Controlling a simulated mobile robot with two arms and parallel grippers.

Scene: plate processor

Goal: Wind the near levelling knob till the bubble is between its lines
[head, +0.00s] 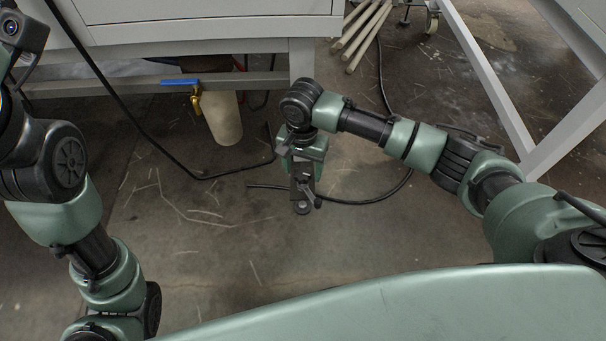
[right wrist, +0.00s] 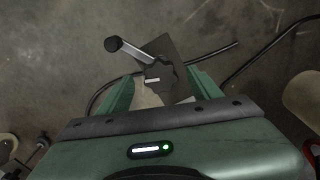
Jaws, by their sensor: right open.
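A dark lobed knob (right wrist: 161,74) with a pale mark shows in the right wrist view. A metal crank arm (right wrist: 136,52) with a black grip at its end reaches to its upper left. My right gripper (head: 303,165) points down in the head view, below the grey cabinet's corner. Its two green fingers are apart on either side of the knob, with gaps visible; I cannot tell how deep they reach. Nothing is gripped. The bubble and its lines are not visible in either view. My left arm is at the left of the head view; its gripper is out of frame.
The grey cabinet (head: 205,28) stands on a frame at the top. A blue-handled brass valve (head: 196,97) and a pale cylinder (head: 222,120) are under it. Black cables (head: 370,201) cross the concrete floor. Wooden rods (head: 366,38) and sloping grey legs are at right.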

